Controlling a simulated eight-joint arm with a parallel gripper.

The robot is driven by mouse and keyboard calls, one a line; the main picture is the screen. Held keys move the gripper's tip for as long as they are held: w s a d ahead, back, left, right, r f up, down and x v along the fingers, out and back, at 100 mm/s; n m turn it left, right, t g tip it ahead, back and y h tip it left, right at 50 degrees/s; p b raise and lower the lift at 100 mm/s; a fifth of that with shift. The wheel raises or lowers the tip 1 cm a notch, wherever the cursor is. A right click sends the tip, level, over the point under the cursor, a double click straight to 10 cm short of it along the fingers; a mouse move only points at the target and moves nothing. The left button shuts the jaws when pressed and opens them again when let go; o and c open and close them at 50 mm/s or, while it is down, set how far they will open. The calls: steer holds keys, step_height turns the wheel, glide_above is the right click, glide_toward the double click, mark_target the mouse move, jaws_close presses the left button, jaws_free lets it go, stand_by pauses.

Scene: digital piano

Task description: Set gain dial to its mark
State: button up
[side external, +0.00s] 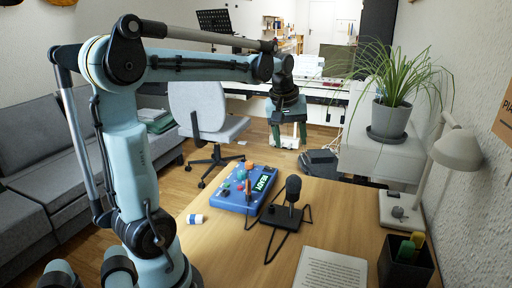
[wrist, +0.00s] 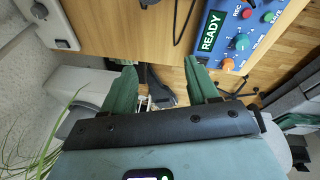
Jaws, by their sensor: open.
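A blue control box (side external: 232,200) with a lit READY display lies on the wooden desk in the side view. It also shows at the top right of the wrist view (wrist: 218,62). My gripper (side external: 289,140) hangs past the desk's far edge, well above and away from the box. In the wrist view its two green fingers (wrist: 160,66) are wide apart with nothing between them.
A black microphone on a stand (side external: 290,200) with a looping cable stands right of the box.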

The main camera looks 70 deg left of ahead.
steer(key=a+f+n+g, duration=0.15)
steer(key=a+n, duration=0.45)
steer(key=a, duration=0.6)
steer(key=n+g+h, duration=0.1)
steer(key=n+g, duration=0.1)
steer(key=n, duration=0.3)
glide_toward(249, 162)
steer(key=shift+t, duration=0.25)
steer(key=f, duration=0.8)
steer(key=shift+s+f, duration=0.25)
steer(key=shift+f, duration=0.1)
steer(key=c, duration=1)
steer(key=shift+c, duration=0.2)
